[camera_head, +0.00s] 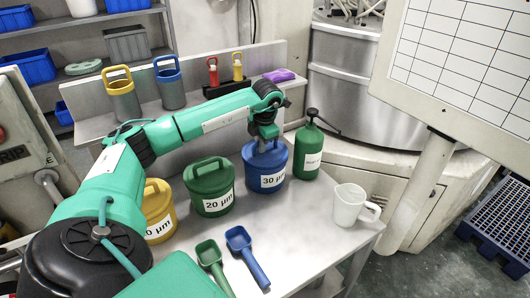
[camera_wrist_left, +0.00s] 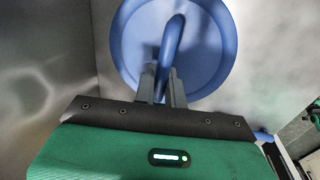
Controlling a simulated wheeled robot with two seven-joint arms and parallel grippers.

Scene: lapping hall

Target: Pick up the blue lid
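The blue lid (camera_head: 250,150) sits on the blue bucket (camera_head: 259,184) labelled 30 µm, on the table. In the left wrist view the lid (camera_wrist_left: 203,72) is a round blue disc with a bar handle (camera_wrist_left: 171,45) across it. My left gripper (camera_head: 266,139) reaches down onto the lid from above. Its two grey fingers (camera_wrist_left: 162,86) stand on either side of the handle, close against it, and look shut on it. The gripper hides part of the lid in the head view. I see no gap between lid and bucket. My right gripper is not in view.
A green bucket (camera_head: 212,191) and a partly hidden yellow bucket (camera_head: 159,222) stand left of the blue one. A green bottle (camera_head: 308,153) and a white jug (camera_head: 350,205) are to its right. Green (camera_head: 210,257) and blue (camera_head: 243,250) scoops lie in front. A raised shelf (camera_head: 195,100) runs behind.

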